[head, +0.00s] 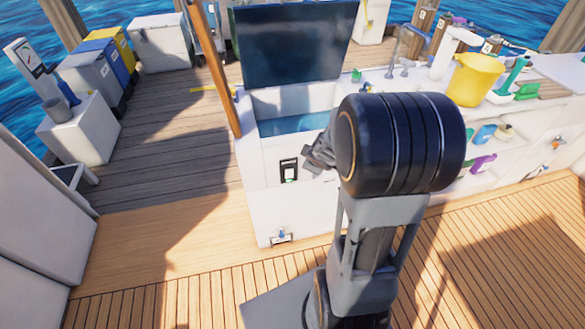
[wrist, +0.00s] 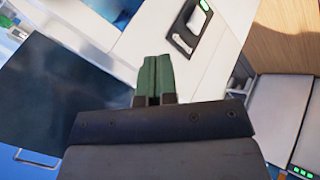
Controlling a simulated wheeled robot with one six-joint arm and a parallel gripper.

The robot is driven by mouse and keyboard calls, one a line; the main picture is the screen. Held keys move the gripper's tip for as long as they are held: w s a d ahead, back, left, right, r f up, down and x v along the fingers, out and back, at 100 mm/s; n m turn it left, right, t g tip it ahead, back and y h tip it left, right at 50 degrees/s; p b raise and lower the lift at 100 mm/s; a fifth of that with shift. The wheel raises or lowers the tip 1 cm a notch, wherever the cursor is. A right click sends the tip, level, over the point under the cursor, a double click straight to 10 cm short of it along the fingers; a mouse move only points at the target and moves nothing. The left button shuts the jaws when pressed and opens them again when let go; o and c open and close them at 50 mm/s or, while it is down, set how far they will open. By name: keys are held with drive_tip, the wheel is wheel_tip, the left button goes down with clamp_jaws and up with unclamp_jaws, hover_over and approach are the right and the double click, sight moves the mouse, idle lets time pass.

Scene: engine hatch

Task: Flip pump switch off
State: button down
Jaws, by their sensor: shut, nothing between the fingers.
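The pump switch (head: 289,170) is a dark plate with a white rocker on the upright white front of the engine box. In the wrist view the switch (wrist: 187,38) lies above and right of my fingertips, with a small green light at its far end. My gripper (head: 318,156) is just right of the switch in the head view, partly hidden by my arm. In the wrist view my gripper (wrist: 152,78) has its green fingers closed together and empty. The fingertips appear apart from the switch.
The dark hatch lid (head: 292,45) stands open behind the box opening. A wooden post (head: 208,65) rises at the box's left corner. A small blue-handled fitting (head: 281,237) is low on the front. A yellow bucket (head: 474,80) stands on the right counter. The wooden deck in front is clear.

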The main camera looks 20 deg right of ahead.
wheel_tip(320, 180, down, 7)
drive_tip(key=s+a+n+y+p, duration=0.1)
drive_tip(key=n+y+p, duration=0.1)
drive_tip(key=n+y, duration=0.4)
drive_tip(key=shift+s+a+n+p, duration=0.3)
drive_tip(key=shift+p, duration=0.05)
drive_tip(key=b, duration=0.3)
approach(292, 175)
drive_tip(key=shift+w+a+f, duration=0.55)
drive_tip(key=shift+a+f, duration=0.05)
drive_tip(key=shift+f, duration=0.15)
drive_tip(key=shift+w+a+f, duration=0.5)
drive_tip(key=shift+a+f, duration=0.1)
drive_tip(key=shift+f, duration=0.15)
drive_tip(key=shift+w+a+f, duration=0.55)
drive_tip(key=shift+a+f, duration=0.05)
drive_tip(key=shift+f, duration=0.15)
